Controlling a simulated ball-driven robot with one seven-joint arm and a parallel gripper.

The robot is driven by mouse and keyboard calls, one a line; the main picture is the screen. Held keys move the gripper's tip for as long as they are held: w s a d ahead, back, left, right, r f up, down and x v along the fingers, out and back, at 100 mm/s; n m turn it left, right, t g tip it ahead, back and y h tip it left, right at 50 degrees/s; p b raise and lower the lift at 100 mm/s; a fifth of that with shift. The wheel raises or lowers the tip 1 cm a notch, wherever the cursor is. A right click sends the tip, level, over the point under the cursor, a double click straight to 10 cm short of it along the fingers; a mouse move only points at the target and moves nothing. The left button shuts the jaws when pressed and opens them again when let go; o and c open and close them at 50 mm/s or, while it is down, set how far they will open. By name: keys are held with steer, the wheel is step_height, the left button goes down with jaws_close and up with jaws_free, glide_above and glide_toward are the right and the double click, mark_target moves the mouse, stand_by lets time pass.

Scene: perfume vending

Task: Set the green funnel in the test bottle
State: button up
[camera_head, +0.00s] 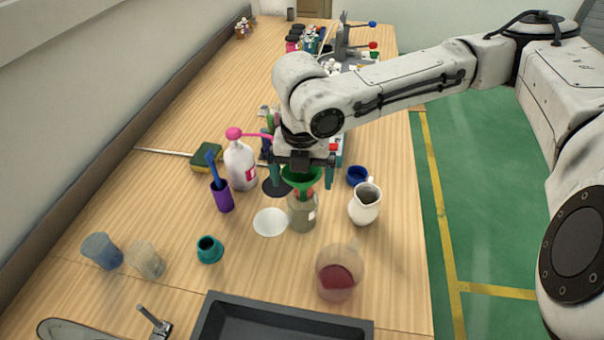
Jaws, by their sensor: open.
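The fingers are apart. Whether they touch the funnel's rim cannot be told, and the gripper body hides part of the funnel's far side.
A white jug (365,205) and blue cap (357,176) stand right of the bottle. A wash bottle (240,166) and purple cup (222,197) stand left. A round flask with red liquid (339,275) and teal cup (210,250) are in front, near a dark tray (285,304).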

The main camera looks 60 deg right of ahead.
step_height(320, 180, up, 11)
steer(key=shift+f, duration=0.15)
steer(key=shift+a, duration=0.1)
stand_by(0.4)
